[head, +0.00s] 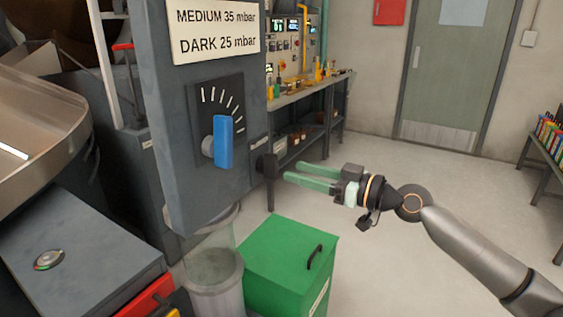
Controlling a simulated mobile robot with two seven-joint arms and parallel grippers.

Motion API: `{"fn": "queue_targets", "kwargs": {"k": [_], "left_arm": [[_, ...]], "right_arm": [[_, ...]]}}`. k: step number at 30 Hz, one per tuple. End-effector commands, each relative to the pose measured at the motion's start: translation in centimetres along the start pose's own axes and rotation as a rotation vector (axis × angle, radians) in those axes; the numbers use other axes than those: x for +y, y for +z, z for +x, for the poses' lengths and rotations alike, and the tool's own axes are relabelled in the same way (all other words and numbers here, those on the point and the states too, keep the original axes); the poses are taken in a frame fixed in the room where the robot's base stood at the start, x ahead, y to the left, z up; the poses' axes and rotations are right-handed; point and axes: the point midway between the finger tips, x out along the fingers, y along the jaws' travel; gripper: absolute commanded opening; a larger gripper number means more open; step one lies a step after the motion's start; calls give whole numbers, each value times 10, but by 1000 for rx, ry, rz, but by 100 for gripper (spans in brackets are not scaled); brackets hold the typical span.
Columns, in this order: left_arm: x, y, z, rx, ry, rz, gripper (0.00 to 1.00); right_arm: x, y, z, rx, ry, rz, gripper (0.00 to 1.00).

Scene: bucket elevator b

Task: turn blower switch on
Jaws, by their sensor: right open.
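A grey cabinet panel (188,120) stands left of centre. On its front is a dial with white tick marks and a blue lever knob (223,142), pointing upright. On the cabinet's right side a black rotary handle (268,166) sticks out below a small label; which of these is the blower switch is not readable. My right gripper (289,173) comes in from the right, with its two pale green fingers apart and nothing between them. Its fingertips point left at the black handle, with a small gap showing in the picture. My left gripper is not in view.
A green box with a black handle (314,257) stands on the floor below my gripper, beside a clear cylinder (212,268). A round metal button (48,259) sits on a grey housing at lower left. The floor toward the door (455,75) is clear.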

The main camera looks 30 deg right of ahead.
Motion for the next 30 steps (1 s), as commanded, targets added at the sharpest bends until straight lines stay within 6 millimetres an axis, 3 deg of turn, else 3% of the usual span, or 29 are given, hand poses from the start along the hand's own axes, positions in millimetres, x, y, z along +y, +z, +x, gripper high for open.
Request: {"fn": "queue_targets", "kwargs": {"k": [12, 25, 30], "left_arm": [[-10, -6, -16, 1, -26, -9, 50], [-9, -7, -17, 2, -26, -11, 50], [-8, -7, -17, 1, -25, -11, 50]], "right_arm": [[0, -2, 44, 2, 1, 2, 50], [0, 0, 52, 0, 0, 0, 50], [0, 0, 52, 0, 0, 0, 33]]}}
